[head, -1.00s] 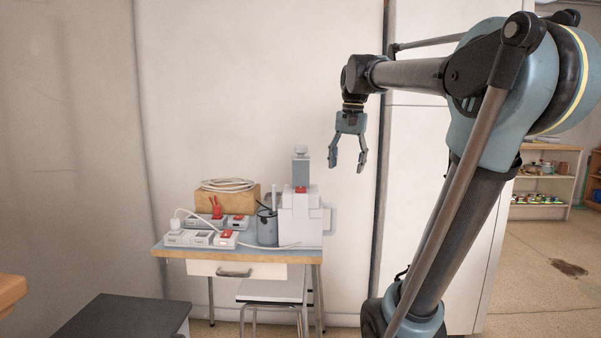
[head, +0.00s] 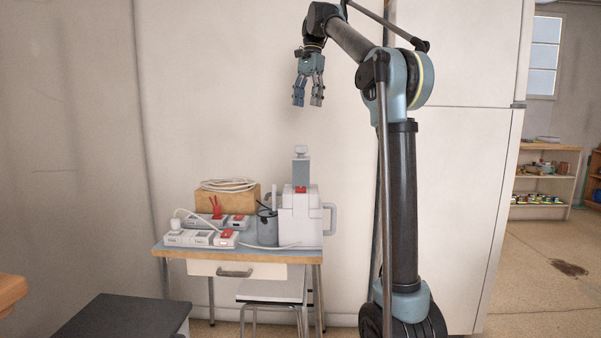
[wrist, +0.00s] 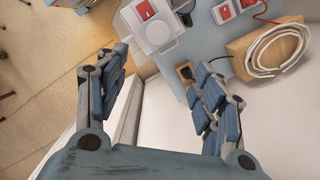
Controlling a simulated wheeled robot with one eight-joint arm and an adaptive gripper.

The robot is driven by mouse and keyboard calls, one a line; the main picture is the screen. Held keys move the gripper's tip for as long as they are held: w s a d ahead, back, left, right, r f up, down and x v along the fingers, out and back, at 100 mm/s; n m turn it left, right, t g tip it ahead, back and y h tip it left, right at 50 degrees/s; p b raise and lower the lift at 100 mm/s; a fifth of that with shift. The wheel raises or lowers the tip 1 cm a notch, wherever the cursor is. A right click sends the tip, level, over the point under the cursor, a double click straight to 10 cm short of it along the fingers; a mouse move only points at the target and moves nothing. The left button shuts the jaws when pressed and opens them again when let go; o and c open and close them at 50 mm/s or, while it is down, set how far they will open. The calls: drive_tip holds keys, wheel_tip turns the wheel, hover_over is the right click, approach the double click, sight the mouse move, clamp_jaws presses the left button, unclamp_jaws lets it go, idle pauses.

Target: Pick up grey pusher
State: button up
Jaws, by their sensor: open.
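The grey pusher (head: 301,171) stands upright in the top of a white appliance (head: 300,222) on the small table, with a lighter knob at its top. In the wrist view the appliance (wrist: 131,19) shows from above, with a round pale top that looks like the pusher (wrist: 160,36). My gripper (head: 308,98) points down with its fingers apart and nothing between them. In the head view it is above the pusher and slightly right of it, clear of it.
The table (head: 215,250) also holds a grey can (head: 267,228), power strips (head: 200,238) with red switches and a wooden box (head: 226,202) topped with coiled white cable. A pale wall stands close behind. A stool (head: 272,290) is under the table.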

approach(301, 147)
drive_tip(key=w+f, duration=0.2)
drive_tip(key=f, duration=0.1)
drive_tip(key=w+f, duration=0.1)
drive_tip(key=f, duration=0.1)
drive_tip(key=shift+a+f, duration=0.15)
drive_tip(key=shift+f, duration=0.05)
drive_tip(key=f, duration=0.1)
drive_tip(key=s+f, duration=0.1)
drive_tip(key=f, duration=0.2)
drive_tip(key=shift+s+a, duration=0.2)
drive_tip(key=shift+a, duration=0.1)
drive_tip(key=shift+f, duration=0.65)
drive_tip(key=shift+c, duration=0.2)
clamp_jaws()
drive_tip(key=shift+r, duration=0.15)
